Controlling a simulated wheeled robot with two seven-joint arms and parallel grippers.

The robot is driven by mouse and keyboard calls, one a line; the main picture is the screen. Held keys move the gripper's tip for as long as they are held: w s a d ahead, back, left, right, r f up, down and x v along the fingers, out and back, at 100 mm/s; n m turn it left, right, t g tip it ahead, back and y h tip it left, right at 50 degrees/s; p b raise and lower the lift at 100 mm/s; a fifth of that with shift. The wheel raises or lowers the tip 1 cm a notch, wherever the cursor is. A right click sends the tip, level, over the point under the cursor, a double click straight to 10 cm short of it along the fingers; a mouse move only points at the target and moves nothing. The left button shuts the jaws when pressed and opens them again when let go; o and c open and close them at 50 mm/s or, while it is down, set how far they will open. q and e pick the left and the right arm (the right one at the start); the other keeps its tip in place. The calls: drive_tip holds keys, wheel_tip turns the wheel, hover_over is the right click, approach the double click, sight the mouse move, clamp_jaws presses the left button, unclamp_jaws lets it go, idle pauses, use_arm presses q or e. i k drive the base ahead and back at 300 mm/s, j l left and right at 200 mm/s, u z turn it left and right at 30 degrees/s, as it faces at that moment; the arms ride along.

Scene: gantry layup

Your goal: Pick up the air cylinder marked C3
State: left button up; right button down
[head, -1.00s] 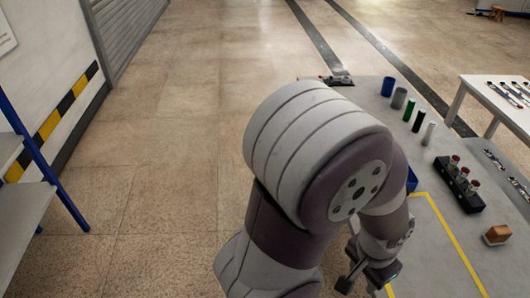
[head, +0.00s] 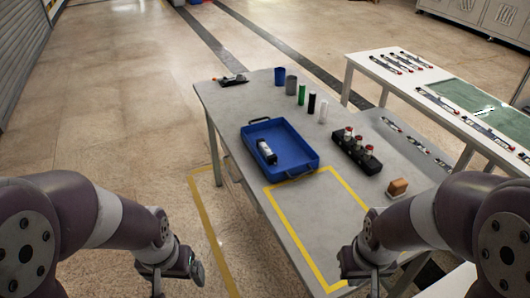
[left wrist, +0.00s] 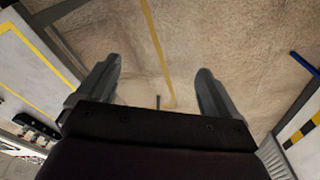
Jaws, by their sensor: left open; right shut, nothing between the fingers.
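No C3 mark is readable on anything in view. A short white cylinder with dark ends (head: 266,151) lies in the blue tray (head: 306,151) on the grey table. Several slim cylinder-like parts (head: 398,62) lie on the white table at the right, too small to read. My left gripper (head: 170,284) is low beside the grey table's left side, away from these things. Its two fingers are apart and empty over the floor in the left wrist view (left wrist: 155,92). My right gripper (head: 362,286) is low at the table's near end, shut and partly cut off by the frame edge.
On the grey table (head: 232,101) stand blue, grey, green, black and white upright cylinders (head: 301,93), a black block with red-topped items (head: 356,151) and a brown block (head: 397,187). A yellow-outlined area (head: 318,215) is clear. Floor is open to the left.

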sight(261, 144)
drive_tip(key=i+j, duration=0.35)
drive_tip(key=i, duration=0.15)
drive_tip(key=i+j+z, duration=0.95)
drive_tip(key=j+z, duration=0.2)
drive_tip(key=j, duration=0.2)
drive_tip(key=i+j+z, duration=0.15)
drive_tip(key=j+z, duration=0.15)
drive_tip(key=j, duration=0.15)
drive_tip(key=z, duration=0.65)
